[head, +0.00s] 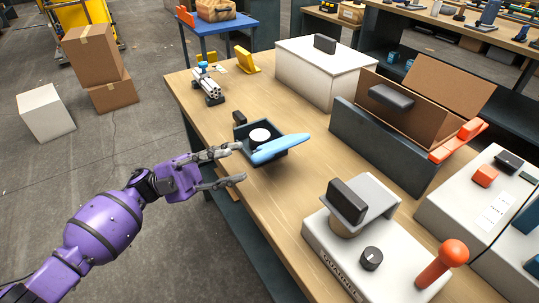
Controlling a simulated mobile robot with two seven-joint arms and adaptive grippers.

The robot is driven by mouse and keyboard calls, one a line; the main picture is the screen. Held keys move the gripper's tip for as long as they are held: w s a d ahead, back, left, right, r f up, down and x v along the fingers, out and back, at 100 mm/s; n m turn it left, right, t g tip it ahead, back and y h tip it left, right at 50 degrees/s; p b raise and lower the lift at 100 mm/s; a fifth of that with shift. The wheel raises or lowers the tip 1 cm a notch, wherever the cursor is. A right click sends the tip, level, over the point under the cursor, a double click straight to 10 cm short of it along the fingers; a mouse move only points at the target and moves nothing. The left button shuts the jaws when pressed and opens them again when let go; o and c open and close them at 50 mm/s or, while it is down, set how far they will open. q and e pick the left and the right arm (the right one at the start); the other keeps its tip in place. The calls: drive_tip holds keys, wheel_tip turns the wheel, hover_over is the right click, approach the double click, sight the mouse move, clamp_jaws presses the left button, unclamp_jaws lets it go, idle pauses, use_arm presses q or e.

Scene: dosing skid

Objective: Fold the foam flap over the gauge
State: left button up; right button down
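The light blue foam flap (280,149) is raised and slanted along the near-right side of a dark open box (284,128). The round gauge with a white face (260,136) sits in that box and is uncovered from above. My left gripper (241,163) is open and empty, just left of the box. Its upper fingertip is close to the box's left edge and the flap's left end; I cannot tell whether it touches. The lower finger is apart from the flap, over the table's edge. My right gripper is not in view.
A white panel with a knob (371,258) and an orange-topped lever (453,252) stands at the front right. A cardboard box (405,103) and a white case (322,72) stand behind. The wooden table (285,200) is bare around the box.

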sight(260, 157)
use_arm(q)
drive_tip(key=p+x, duration=0.1)
drive_tip(key=x, duration=0.6)
drive_tip(key=shift+d+r, duration=0.1)
drive_tip(key=shift+r, duration=0.05)
clamp_jaws()
